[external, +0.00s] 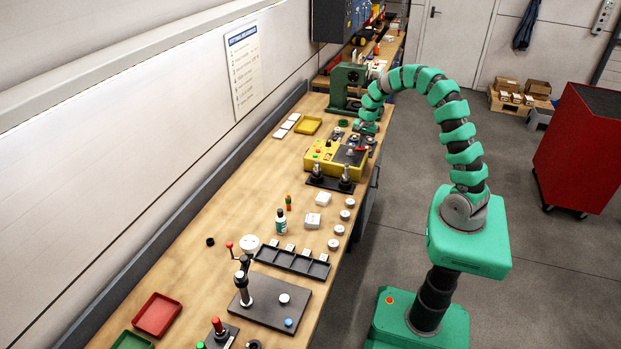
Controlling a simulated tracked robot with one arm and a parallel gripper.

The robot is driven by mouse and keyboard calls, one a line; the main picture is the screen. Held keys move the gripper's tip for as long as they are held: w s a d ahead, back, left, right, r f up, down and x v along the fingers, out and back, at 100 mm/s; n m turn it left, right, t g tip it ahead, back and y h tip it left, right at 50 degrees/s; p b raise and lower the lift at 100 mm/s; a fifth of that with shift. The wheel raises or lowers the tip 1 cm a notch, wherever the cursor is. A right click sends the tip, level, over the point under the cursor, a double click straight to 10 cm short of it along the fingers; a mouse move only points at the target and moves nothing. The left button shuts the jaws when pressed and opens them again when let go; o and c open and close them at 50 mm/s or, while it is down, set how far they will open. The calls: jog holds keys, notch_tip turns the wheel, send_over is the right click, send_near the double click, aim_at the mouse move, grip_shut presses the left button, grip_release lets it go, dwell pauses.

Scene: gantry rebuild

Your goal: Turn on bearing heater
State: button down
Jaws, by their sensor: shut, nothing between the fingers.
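A yellow box-shaped unit (321,161), which looks like the bearing heater, stands on the long wooden bench. It has a dark top plate and small knobs or buttons, one of them red, on its upper left side. Its switch markings are too small to read. My green segmented arm arches over from the right and comes down at the unit's far end. My gripper (362,138) is shut and empty, just above or beside the top of the unit. I cannot tell whether it touches anything, and its fingertips are partly lost among the parts there.
A green machine (347,88) stands close behind. Two dark posts on a black base (330,184) stand in front of the unit. A yellow tray (308,125) lies to its left. A black compartment tray (292,262) and small parts lie nearer.

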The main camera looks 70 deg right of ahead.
aim_at(356, 148)
notch_tip(356, 148, up, 14)
jog(key=w+b, duration=0.1)
jog(key=w, duration=0.1)
jog(key=shift+b, duration=0.35)
jog(key=shift+f, duration=0.1)
jog(key=w+a+r+n+t+h+b, duration=0.1)
jog(key=w+a+r+n+t+b, duration=0.3)
jog(key=a+r, duration=0.5)
jog(key=w+a+r+n+t+h+b, duration=0.1)
jog(key=w+a+r+n+t+b, duration=0.15)
jog(key=a+r+n, duration=0.5)
jog(key=s+a+r+n+t+y+b, duration=0.1)
jog(key=s+a+r+n+t, duration=0.2)
jog(key=a+r, duration=0.6)
jog(key=s+a+r+n+t+y+b, duration=0.1)
jog(key=s+a+r+n+t+b, duration=0.1)
jog(key=s+a+r, duration=0.6)
notch_tip(356, 148, up, 2)
jog(key=a+n+t, duration=0.1)
jog(key=t, duration=0.1)
jog(key=shift+s+r+t+b, duration=0.15)
jog(key=shift+t+b, duration=0.15)
jog(key=shift+t, duration=0.05)
